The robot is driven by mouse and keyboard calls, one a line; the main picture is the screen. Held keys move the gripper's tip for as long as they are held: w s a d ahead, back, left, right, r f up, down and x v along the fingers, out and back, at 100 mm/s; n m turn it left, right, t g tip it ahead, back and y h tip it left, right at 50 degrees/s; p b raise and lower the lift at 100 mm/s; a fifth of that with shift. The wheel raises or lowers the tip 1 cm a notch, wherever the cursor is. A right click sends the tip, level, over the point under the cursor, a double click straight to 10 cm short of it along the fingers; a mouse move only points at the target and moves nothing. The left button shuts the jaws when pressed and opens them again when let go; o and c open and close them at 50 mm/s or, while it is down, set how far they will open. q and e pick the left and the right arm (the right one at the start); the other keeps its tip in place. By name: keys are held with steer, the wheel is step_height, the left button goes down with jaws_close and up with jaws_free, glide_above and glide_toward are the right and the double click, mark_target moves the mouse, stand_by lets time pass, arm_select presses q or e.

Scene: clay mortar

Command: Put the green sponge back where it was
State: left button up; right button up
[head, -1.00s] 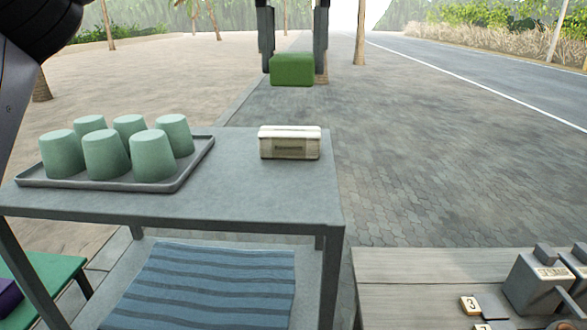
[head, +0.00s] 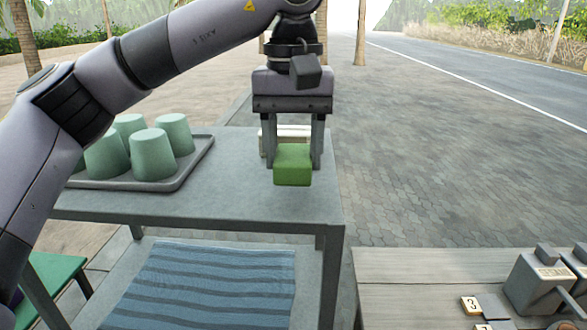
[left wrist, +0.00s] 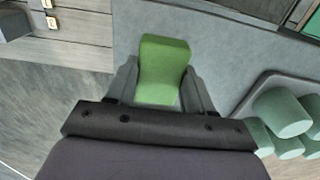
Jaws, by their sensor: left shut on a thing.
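The green sponge (head: 293,166) is between the fingers of my left gripper (head: 294,160), which is shut on it. The gripper points down over the right part of the grey table (head: 240,205), in front of a cream box (head: 268,140) that it mostly hides. In the left wrist view the sponge (left wrist: 164,68) sits between both fingers of the gripper (left wrist: 164,85), over the grey tabletop (left wrist: 215,50). I cannot tell how far the sponge is above the tabletop. My right gripper is not in view.
A grey tray (head: 190,172) with several green cups (head: 152,153) stands on the table's left side. A blue striped cloth (head: 205,285) lies on the lower shelf. A wooden table (head: 430,280) with number tags (head: 471,305) is at the lower right. The tabletop's front right is clear.

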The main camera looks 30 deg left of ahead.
mark_target(293, 154)
arm_select(q)
steer(key=shift+f, duration=1.6)
steer(key=shift+f, duration=0.2)
steer(key=o, duration=0.9)
steer(key=shift+o, duration=0.2)
steer(key=shift+r, duration=0.1)
step_height(293, 154, up, 12)
steer(key=shift+r, duration=0.1)
